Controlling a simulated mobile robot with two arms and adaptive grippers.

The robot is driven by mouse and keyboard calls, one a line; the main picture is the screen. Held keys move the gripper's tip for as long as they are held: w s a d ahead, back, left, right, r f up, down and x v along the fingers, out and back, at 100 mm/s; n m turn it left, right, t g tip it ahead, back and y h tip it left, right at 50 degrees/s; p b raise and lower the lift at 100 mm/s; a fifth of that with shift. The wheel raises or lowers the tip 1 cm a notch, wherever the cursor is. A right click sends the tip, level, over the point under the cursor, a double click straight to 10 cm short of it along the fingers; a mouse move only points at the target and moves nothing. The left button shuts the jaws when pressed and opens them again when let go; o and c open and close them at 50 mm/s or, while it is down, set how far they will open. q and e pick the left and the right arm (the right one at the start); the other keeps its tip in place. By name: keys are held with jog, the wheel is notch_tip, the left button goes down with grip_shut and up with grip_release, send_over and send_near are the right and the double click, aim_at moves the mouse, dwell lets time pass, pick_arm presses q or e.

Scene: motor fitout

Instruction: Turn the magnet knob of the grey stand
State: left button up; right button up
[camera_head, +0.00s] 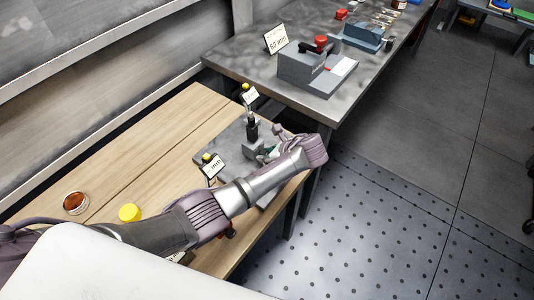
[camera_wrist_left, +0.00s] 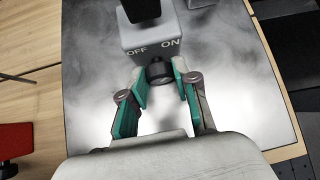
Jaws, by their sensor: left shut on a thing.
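The grey stand (camera_head: 251,148) stands on a dark metal plate on the wooden table, with a black post rising from it. In the left wrist view, the stand (camera_wrist_left: 152,36) carries the words OFF and ON on its face. Its black round magnet knob (camera_wrist_left: 159,71) sticks out below the words. My left gripper (camera_wrist_left: 161,78) has its teal-padded fingers on either side of the knob and is shut on it. In the head view, my left gripper (camera_head: 268,152) is beside the stand, and the knob is hidden. My right gripper is not in view.
A yellow lid (camera_head: 129,213) and a jar (camera_head: 75,202) are at the left. A grey table (camera_head: 226,62) with a grey fixture (camera_head: 303,68) adjoins behind.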

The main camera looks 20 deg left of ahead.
pick_arm(q)
jog(key=shift+w+r+m+g+y, duration=0.15)
jog(key=shift+m+g+y, duration=0.15)
jog(key=shift+g, duration=0.2)
grip_shut()
jog(key=shift+w+d+f+m+g, duration=0.1)
jog(key=shift+f+m+g, duration=0.15)
jog(key=shift+g, duration=0.25)
jog(key=shift+r, duration=0.1)
jog(key=o, duration=1.1)
grip_release()
jog(key=shift+c, duration=0.2)
jog(key=shift+r, duration=0.1)
jog(key=v, duration=1.2)
jog(key=shift+f, duration=0.2)
